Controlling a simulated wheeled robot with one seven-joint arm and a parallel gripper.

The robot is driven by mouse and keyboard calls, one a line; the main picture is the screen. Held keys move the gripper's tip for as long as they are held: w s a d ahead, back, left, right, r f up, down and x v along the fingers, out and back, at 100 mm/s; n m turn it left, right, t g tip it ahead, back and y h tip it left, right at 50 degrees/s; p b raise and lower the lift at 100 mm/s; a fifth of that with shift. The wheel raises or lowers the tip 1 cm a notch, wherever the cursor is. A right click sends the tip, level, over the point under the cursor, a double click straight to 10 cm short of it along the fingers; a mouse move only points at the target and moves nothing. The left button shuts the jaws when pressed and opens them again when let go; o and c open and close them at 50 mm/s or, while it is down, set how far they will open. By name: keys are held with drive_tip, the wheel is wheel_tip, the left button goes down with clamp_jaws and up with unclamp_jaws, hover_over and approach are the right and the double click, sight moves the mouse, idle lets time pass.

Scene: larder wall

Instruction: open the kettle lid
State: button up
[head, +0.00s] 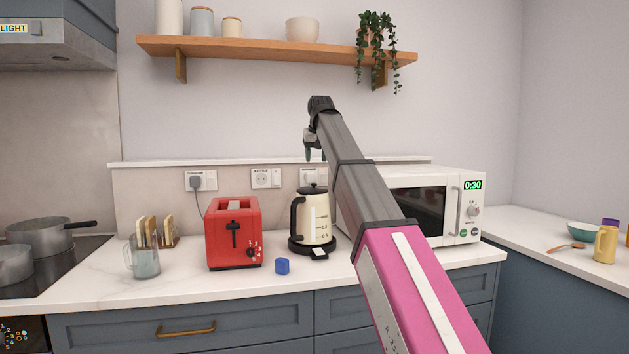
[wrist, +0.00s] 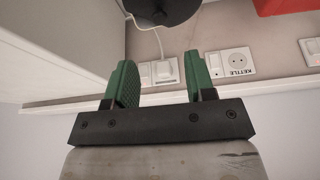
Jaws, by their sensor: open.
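The cream kettle (head: 316,222) with a black handle on its left stands on its black base (head: 306,249) on the counter, between the toaster and the microwave. Its black lid (head: 313,189) sits on top with a small knob and looks closed. A dark round part, seemingly the kettle's lid (wrist: 165,8), shows at the top edge there, partly cut off.
A red toaster (head: 233,233) stands left of the kettle, and a white microwave (head: 460,205) stands right, partly behind my arm. A blue cube (head: 282,266) lies in front. A shelf (head: 270,48) hangs above. Wall sockets (head: 266,178) are behind.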

drive_tip(key=x, duration=0.9)
drive_tip(key=shift+w+f, duration=0.25)
drive_tip(key=shift+f, duration=0.05)
clamp_jaws()
